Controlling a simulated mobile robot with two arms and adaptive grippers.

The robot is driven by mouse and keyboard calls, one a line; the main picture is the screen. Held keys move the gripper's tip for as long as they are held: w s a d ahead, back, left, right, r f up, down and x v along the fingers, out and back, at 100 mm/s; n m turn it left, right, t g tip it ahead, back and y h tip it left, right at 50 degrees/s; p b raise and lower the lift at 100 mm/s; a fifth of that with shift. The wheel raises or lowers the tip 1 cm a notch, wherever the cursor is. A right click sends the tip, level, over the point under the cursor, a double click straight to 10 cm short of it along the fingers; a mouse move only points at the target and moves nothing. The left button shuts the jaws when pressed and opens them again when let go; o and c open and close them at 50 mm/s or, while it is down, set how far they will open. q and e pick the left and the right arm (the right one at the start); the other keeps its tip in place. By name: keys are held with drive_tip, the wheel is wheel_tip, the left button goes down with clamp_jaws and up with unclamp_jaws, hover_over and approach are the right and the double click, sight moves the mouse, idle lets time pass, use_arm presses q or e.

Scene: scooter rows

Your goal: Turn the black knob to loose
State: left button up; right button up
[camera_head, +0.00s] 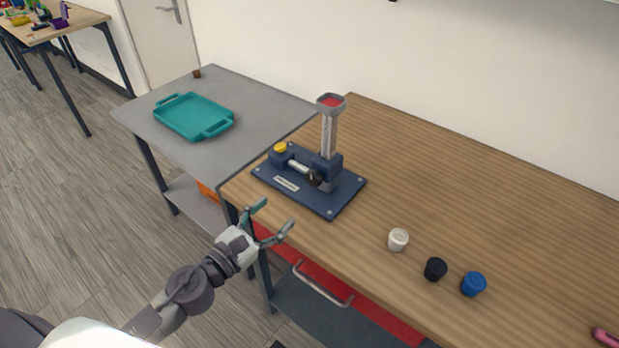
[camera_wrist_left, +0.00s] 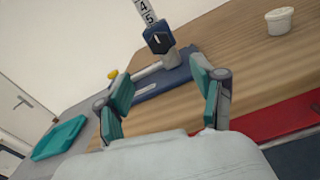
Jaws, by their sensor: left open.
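The black knob (camera_head: 315,178) sits on the front of a dark blue fixture (camera_head: 330,200) on the wooden table. The fixture has an upright post with a grey and red top, a pale horizontal rod and a yellow cap (camera_head: 280,147). In the left wrist view the dark knob (camera_wrist_left: 157,40) faces me with a pale line on it, below a scale strip reading 4 and 5. My left gripper (camera_head: 274,220) is open and empty, short of the table's front edge and apart from the knob. My right gripper is not in view.
A white cup (camera_head: 398,240), a black cup (camera_head: 435,269) and a blue cup (camera_head: 473,284) stand right of the fixture. A teal tray (camera_head: 155,118) lies on the grey table to the left. The wooden table's back right is clear.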

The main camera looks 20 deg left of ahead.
use_arm(q)
drive_tip(key=p, duration=0.2)
approach(311, 181)
drive_tip(key=shift+w+d+r, duration=0.2)
drive_tip(key=shift+w+d, duration=0.05)
drive_tip(key=shift+w, duration=0.3)
drive_tip(key=shift+w+d+r, duration=0.2)
drive_tip(key=shift+w, duration=0.35)
drive_tip(key=x, duration=0.2)
drive_tip(key=p+x, duration=0.1)
drive_tip(key=x, duration=0.3)
drive_tip(key=shift+f, duration=0.3)
drive_tip(key=shift+w+d, duration=0.2)
drive_tip(key=shift+w, duration=0.3)
drive_tip(key=shift+w+f, duration=0.1)
drive_tip(key=shift+w, duration=0.05)
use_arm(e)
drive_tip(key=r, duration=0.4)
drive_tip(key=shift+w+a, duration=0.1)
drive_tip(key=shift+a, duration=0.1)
use_arm(q)
drive_tip(key=shift+c, duration=0.3)
drive_tip(key=c, duration=1)
drive_tip(key=shift+c, duration=0.4)
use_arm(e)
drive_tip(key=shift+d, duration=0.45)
